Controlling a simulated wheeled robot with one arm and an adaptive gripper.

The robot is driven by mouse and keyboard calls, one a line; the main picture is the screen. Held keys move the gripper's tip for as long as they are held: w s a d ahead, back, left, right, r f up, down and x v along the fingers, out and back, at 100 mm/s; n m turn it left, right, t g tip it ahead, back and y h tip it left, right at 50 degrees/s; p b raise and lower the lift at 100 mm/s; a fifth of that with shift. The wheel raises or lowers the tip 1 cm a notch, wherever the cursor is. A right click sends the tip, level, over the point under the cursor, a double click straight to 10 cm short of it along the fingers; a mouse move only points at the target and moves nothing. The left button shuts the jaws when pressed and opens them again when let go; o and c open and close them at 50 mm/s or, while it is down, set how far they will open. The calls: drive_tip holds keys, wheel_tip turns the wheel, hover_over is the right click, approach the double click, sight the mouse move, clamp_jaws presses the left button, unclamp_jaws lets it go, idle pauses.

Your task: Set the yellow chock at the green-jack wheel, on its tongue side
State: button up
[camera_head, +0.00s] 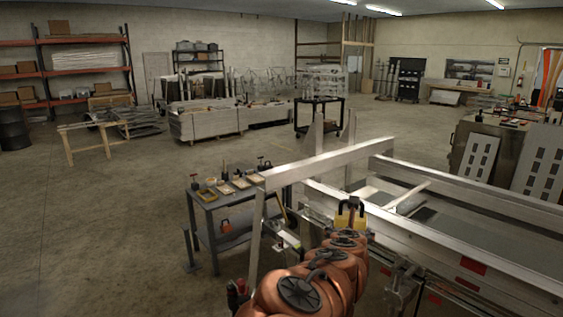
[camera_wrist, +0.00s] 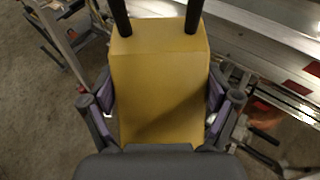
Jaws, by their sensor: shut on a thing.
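The yellow chock (camera_wrist: 158,85) fills the middle of the wrist view, with two dark handle posts rising from its far end. My gripper (camera_wrist: 160,112) is shut on it, with a finger pad pressed to each side. In the head view the chock (camera_head: 349,216) shows just past the end of my copper-coloured arm, held up beside an aluminium trailer (camera_head: 440,235). I cannot make out the green-jack wheel in either view; my arm and the trailer side hide much of the floor there.
A grey cart (camera_head: 215,222) with small tools and trays stands left of the trailer's near end. Trailer rails (camera_head: 330,165) run close beside my arm. A wooden sawhorse table (camera_head: 88,135) stands farther back. The concrete floor at left is clear.

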drive_tip(key=shift+s+d+f, duration=0.1)
drive_tip(key=shift+d+f, duration=0.05)
drive_tip(key=shift+f, duration=0.05)
drive_tip(key=shift+f, duration=0.1)
wheel_tip(320, 180, down, 23)
drive_tip(key=w+n+y+b, duration=0.3)
drive_tip(key=y+b, duration=0.1)
drive_tip(key=b, duration=0.6)
drive_tip(key=s+r+m+h, duration=0.3)
drive_tip(key=r+h, duration=0.1)
drive_tip(key=r, duration=0.9)
drive_tip(key=shift+r, duration=0.1)
drive_tip(key=shift+d, duration=0.1)
idle(0.5)
